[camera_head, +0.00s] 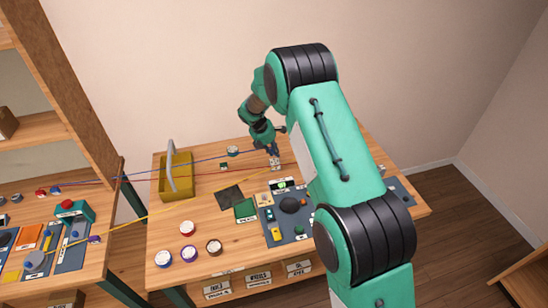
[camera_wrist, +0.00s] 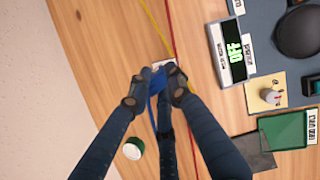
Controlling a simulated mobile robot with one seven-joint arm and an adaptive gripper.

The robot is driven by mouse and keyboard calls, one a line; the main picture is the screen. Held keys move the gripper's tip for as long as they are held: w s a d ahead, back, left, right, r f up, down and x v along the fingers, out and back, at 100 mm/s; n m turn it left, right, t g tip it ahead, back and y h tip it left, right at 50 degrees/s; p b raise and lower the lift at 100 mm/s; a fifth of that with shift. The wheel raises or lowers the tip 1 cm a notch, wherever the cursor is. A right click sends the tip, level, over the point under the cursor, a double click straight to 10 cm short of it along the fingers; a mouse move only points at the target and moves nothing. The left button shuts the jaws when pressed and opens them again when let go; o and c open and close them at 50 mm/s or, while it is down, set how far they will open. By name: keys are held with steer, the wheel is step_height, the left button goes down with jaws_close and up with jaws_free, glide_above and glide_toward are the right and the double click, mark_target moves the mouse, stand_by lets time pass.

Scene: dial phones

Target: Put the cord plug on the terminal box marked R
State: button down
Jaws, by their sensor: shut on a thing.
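My gripper (camera_head: 274,151) is low over the back of the table, pointing down. In the wrist view my gripper (camera_wrist: 158,90) is shut on a blue cord plug (camera_wrist: 157,82), mostly hidden between the fingers. The blue cord (camera_head: 207,157) runs left from it across the table. A small whitish terminal box (camera_head: 275,164) is right at the fingertips. It also shows in the wrist view (camera_wrist: 173,67), partly covered by the fingers. Its letter is unreadable, and I cannot tell whether the plug touches it. A yellow cord (camera_wrist: 154,22) and a red cord (camera_wrist: 170,28) run close by.
A round green-topped piece (camera_wrist: 133,148) lies nearby. A yellow carrier (camera_head: 177,180) with a tall handle stands left. A green tray (camera_head: 246,210) and a dark mat (camera_head: 230,196) lie in front.

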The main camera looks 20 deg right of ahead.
steer(key=shift+f, duration=0.1)
steer(key=shift+f+b, duration=0.35)
steer(key=shift+f, duration=1.3)
steer(key=c, duration=1.6)
jaws_free()
steer(key=shift+f, duration=0.1)
steer(key=p+v, duration=0.1)
steer(key=v, duration=1.1)
